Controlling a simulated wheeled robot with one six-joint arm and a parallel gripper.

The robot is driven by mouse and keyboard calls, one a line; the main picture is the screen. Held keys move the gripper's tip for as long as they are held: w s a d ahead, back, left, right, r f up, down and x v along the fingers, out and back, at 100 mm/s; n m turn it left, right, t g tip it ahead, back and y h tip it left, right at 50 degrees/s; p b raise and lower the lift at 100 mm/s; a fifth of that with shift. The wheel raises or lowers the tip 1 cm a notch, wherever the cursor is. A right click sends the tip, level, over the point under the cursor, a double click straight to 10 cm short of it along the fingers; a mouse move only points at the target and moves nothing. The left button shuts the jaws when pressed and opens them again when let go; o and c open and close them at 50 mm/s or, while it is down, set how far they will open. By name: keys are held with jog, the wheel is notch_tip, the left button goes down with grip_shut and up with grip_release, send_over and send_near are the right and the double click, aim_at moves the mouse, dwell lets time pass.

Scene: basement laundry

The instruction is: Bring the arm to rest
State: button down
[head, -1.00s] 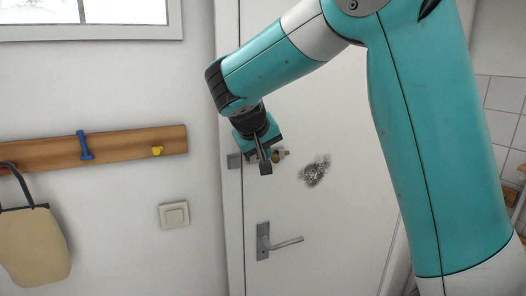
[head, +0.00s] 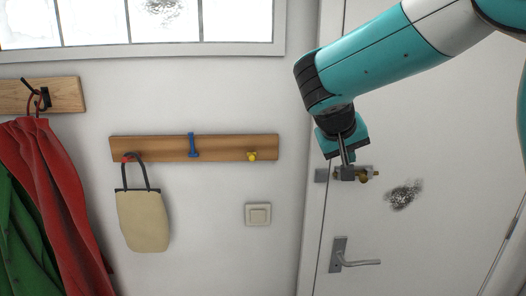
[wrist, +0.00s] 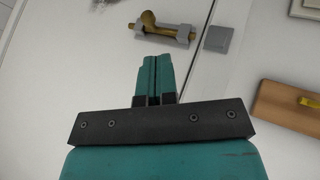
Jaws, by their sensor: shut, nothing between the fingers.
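My gripper (head: 346,176) is shut and empty. In the head view it hangs at the end of my teal arm, pointing down, in front of the white door (head: 430,130) and overlapping the door bolt (head: 364,175) in the picture. In the wrist view my gripper's fingers (wrist: 154,62) are together with nothing between them. The bolt with its brass knob (wrist: 149,20) shows beyond the fingertips, with a visible gap.
A door handle (head: 360,262) sits below the bolt. Left of the door are a light switch (head: 258,215) and a wooden hook rail (head: 222,148) with a beige bag (head: 143,220). Red (head: 50,180) and green (head: 25,240) garments hang at far left. A window (head: 140,22) is above.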

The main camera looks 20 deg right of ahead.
jog(key=s+a+f+n+y+b, duration=0.5)
jog(key=s+a+f+y+b, duration=0.15)
jog(key=s+a+f, duration=0.35)
jog(key=s+a+f+n+g+y+b, duration=0.2)
jog(key=s+a+f+n+b, duration=0.15)
jog(key=s, duration=0.45)
jog(key=s+a+f+n+g+y+b, duration=0.25)
jog(key=s+a+f, duration=0.2)
jog(key=s, duration=0.45)
jog(key=w+a+r+p, duration=0.1)
jog(key=a+r+p, duration=0.3)
jog(key=a, duration=0.4)
jog(key=shift+r+m+t, duration=0.3)
jog(key=shift+r+t, duration=0.05)
jog(key=shift+d, duration=0.3)
